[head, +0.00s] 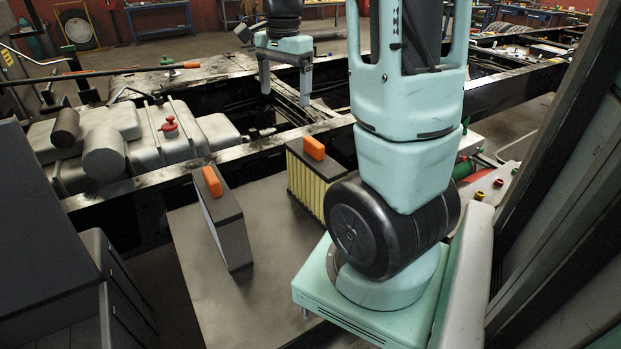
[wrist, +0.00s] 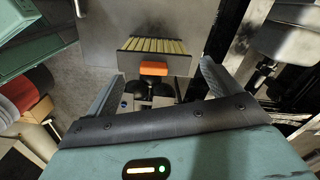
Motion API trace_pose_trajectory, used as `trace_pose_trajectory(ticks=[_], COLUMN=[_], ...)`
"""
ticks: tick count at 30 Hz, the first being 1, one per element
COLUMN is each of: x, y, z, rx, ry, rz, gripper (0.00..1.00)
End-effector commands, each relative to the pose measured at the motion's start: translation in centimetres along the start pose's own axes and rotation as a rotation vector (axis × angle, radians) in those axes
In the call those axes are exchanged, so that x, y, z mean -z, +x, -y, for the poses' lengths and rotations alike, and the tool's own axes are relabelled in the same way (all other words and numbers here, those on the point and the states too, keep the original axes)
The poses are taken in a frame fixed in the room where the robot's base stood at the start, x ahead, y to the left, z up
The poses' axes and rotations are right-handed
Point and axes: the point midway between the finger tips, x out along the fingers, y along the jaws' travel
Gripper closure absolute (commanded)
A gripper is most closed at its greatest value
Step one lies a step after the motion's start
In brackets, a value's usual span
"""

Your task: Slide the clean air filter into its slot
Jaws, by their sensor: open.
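My gripper (head: 286,98) is open and empty, pointing down over the dark chassis frame in the head view. A filter with yellow pleats (head: 308,186) and an orange handle (head: 314,148) stands upright on a grey metal plate, nearer than my gripper and partly hidden by my arm. In the wrist view the yellow filter (wrist: 152,58) shows beyond and between the open fingers (wrist: 163,72), apart from them. A second filter (head: 224,222), dark grey with an orange handle (head: 212,181), stands left of it. I cannot make out the slot.
The grey plate (head: 190,255) has bare room around the grey filter. Black chassis rails (head: 130,205) run behind it. Pale tanks (head: 180,130) with a red cap lie at left. A dark cabinet (head: 50,230) stands at front left.

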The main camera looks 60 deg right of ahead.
Motion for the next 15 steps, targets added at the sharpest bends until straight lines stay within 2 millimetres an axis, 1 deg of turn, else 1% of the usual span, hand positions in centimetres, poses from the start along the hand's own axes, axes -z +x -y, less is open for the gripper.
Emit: trace_pose_trajectory(ticks=[1,3,5,8,11,15], x=[2.6,4.9,6.0,6.7,6.7,6.7], y=[-0.8,-1.3,-1.5,-0.9,0.8,3.7], z=[-1.0,-2.0,-2.7,-3.1,-3.2,-3.2], rx=[-0.004,-0.008,-0.012,-0.014,-0.018,-0.019], ry=[0.114,0.222,0.279,0.319,0.321,0.317], rz=[-0.007,-0.014,-0.017,-0.018,-0.016,-0.016], gripper=[0.11,0.11,0.11,0.11,0.11,0.11])
